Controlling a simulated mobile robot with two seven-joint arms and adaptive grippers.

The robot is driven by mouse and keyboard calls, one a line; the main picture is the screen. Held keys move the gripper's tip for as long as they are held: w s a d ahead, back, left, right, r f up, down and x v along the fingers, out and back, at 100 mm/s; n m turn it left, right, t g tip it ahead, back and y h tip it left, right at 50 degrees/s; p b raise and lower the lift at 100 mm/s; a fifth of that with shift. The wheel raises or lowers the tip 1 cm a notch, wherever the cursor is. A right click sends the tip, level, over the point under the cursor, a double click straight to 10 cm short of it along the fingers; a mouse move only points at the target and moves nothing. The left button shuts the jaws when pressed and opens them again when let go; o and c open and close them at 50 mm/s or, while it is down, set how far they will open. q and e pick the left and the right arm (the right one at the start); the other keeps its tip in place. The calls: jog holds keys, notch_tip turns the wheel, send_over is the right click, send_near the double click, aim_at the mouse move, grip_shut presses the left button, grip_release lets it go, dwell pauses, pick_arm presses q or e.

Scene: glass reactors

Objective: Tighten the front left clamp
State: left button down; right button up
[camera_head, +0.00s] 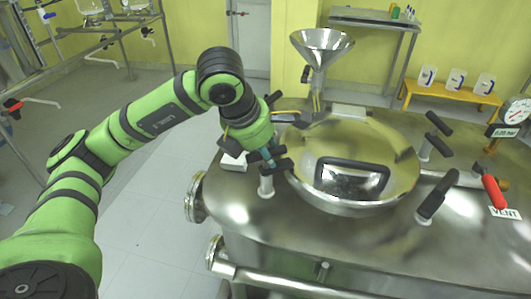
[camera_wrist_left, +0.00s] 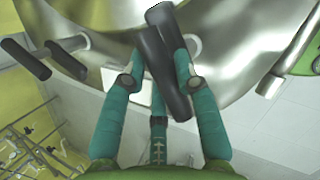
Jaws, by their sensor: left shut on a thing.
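The front left clamp has a silver post (camera_head: 266,186) on the vessel top, beside the round lid. Its black handle (camera_wrist_left: 168,72) runs between the teal fingers in the left wrist view. My left gripper (camera_head: 268,157) reaches down over this clamp and is shut on the handle; it also shows in the left wrist view (camera_wrist_left: 158,62). In the head view the fingers partly hide the handle. The domed steel lid (camera_head: 390,160) has a black grip bar (camera_head: 352,163) and lies to the right of the gripper. My right gripper is in neither view.
Other black-handled clamps stand at the front right (camera_head: 436,196) and back right (camera_head: 437,137) of the lid. A steel funnel (camera_head: 321,45) rises behind it. A red vent handle (camera_head: 494,191) and a gauge (camera_head: 517,111) are at right.

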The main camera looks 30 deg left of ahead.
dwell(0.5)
pick_arm(q)
jog(key=c, duration=0.9)
grip_release()
jog(key=shift+c, duration=0.2)
jog(key=shift+o, duration=0.2)
jog(key=v, duration=1.2)
